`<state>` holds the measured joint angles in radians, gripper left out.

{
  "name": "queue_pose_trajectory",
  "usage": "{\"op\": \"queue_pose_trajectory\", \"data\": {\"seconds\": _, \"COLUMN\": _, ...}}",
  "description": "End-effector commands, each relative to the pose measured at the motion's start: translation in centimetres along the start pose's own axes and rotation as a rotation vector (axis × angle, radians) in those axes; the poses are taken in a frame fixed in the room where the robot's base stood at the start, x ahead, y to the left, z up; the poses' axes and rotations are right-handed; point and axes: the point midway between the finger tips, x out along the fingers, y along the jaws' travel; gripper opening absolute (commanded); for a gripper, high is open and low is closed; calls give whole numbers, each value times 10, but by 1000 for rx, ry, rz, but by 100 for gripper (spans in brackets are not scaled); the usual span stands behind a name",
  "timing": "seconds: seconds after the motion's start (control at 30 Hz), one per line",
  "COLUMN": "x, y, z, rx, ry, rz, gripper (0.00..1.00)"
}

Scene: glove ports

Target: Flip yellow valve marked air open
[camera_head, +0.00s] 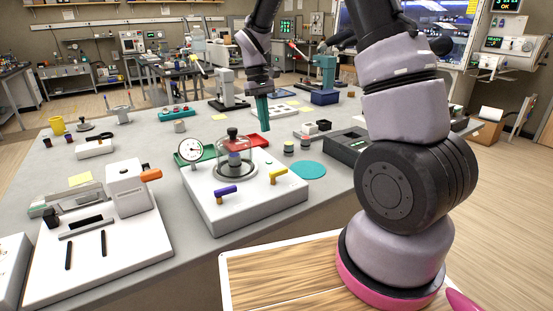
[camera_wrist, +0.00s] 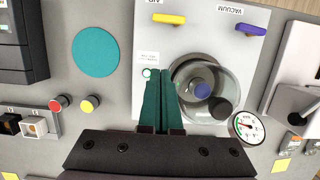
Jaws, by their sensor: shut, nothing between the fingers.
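The yellow valve (camera_head: 279,174) is a short lever on the front right of a white box (camera_head: 262,207). In the wrist view the yellow valve (camera_wrist: 169,19) lies nearly crosswise, beside an upside-down label that appears to read AIR. A purple valve (camera_head: 226,191) sits to its left; in the wrist view it (camera_wrist: 237,29) is beside a VACUUM label. My gripper (camera_head: 264,124) has teal fingers, pressed together and empty, pointing down above the back of the box. In the wrist view my gripper (camera_wrist: 160,72) appears beside the glass dome, apart from both valves.
A glass dome (camera_head: 235,158) with a black knob and a pressure gauge (camera_head: 190,150) stand on the box behind the valves. A teal disc (camera_head: 309,170) lies flat to the right. A dark device (camera_head: 348,146) stands farther right. Small jars (camera_head: 289,147) are behind the disc.

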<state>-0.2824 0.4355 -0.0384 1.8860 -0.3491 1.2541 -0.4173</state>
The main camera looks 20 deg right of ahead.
Motion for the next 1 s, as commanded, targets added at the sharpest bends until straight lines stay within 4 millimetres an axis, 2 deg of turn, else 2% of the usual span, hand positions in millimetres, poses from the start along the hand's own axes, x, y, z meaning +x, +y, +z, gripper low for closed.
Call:
{"op": "queue_pose_trajectory", "data": {"seconds": 0.27, "x": 5, "y": 0, "z": 0, "rx": 1, "ry": -1, "rz": -1, "gripper": 0}}
{"op": "queue_pose_trajectory", "data": {"seconds": 0.43, "x": 28, "y": 0, "z": 1, "rx": 2, "ry": -3, "rz": -1, "gripper": 0}}
{"op": "queue_pose_trajectory", "data": {"seconds": 0.8, "x": 104, "y": 0, "z": 3, "rx": 3, "ry": -2, "rz": -1, "gripper": 0}}
{"op": "queue_pose_trajectory", "data": {"seconds": 1.0, "x": 107, "y": 0, "z": 31, "rx": 1, "ry": 1, "rz": -1, "gripper": 0}}
